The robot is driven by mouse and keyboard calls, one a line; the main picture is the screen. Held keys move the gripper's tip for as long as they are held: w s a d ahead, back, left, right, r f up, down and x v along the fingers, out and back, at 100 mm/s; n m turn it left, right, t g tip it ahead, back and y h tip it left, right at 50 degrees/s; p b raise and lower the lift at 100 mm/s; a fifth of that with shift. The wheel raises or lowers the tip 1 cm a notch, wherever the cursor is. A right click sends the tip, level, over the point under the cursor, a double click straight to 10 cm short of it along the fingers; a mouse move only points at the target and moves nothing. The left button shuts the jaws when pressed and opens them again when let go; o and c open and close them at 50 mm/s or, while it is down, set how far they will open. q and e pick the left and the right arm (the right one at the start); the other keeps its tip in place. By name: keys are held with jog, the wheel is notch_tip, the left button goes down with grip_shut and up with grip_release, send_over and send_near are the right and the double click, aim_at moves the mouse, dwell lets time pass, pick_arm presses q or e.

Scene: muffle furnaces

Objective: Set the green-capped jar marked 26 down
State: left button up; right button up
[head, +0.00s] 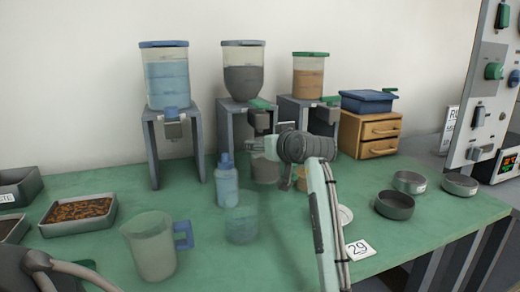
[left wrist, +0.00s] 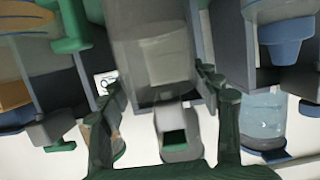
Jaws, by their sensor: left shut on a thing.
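My left gripper (head: 262,148) is in front of the middle dispenser, with its fingers pointing left. It is shut on a pale grey, see-through jar (head: 265,172), which shows just below the fingers in the head view. In the left wrist view the jar (left wrist: 153,60) sits between the two dark green fingers (left wrist: 165,100). No green cap and no number 26 can be made out on it, and my gripper hides part of it. I cannot tell whether its bottom touches the table. My right gripper is not in view.
Blue (head: 166,80), grey (head: 243,75) and orange (head: 309,78) dispensers stand at the back. A blue bottle (head: 226,185), clear beaker (head: 241,224) and jug (head: 150,248) stand left of my arm. Green table (head: 440,222) is bare at right front.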

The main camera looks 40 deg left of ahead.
aim_at(261, 139)
pick_arm(q)
jog(key=a, duration=0.1)
jog(key=w+a, duration=0.1)
jog(key=a, duration=0.1)
jog(key=shift+w+a, duration=0.4)
jog(key=shift+f, duration=1.75)
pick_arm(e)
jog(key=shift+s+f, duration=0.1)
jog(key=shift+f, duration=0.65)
pick_arm(q)
jog(key=shift+f, duration=0.1)
jog(key=o, duration=1.8)
jog(key=shift+f, duration=0.1)
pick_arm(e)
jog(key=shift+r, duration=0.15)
